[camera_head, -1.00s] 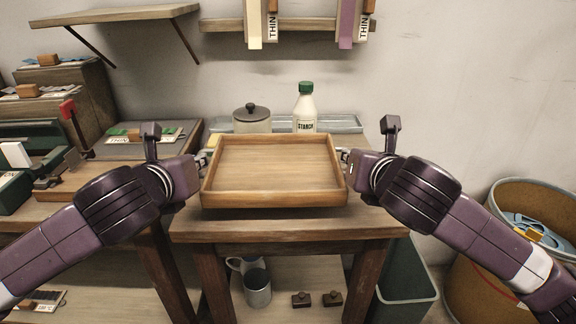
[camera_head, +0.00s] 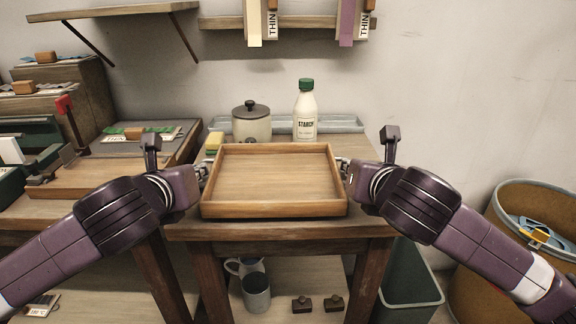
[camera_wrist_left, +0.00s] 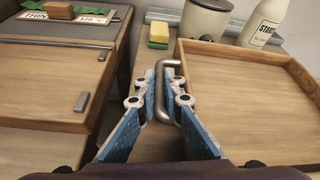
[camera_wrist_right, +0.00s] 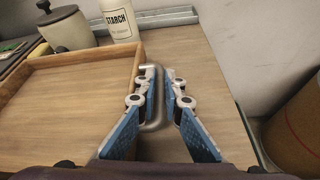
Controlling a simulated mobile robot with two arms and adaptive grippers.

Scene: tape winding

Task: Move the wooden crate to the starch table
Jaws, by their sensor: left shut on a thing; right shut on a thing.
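The wooden crate (camera_head: 275,178) is a shallow, empty tray with metal handles on its two sides. In the head view it is level over the front of the starch table (camera_head: 230,231); I cannot tell whether it touches the top. My left gripper (camera_head: 203,172) is shut on the crate's left handle (camera_wrist_left: 167,92). My right gripper (camera_head: 345,168) is shut on the right handle (camera_wrist_right: 155,98). The starch bottle (camera_head: 305,112), white with a green cap, stands behind the crate.
A lidded pot (camera_head: 251,122), a sponge (camera_head: 214,142) and a grey tray (camera_head: 340,124) are at the table's back. Mugs (camera_head: 256,291) stand on the lower shelf. A green bin (camera_head: 408,280) and a round barrel (camera_head: 480,270) are at right. A workbench adjoins at left.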

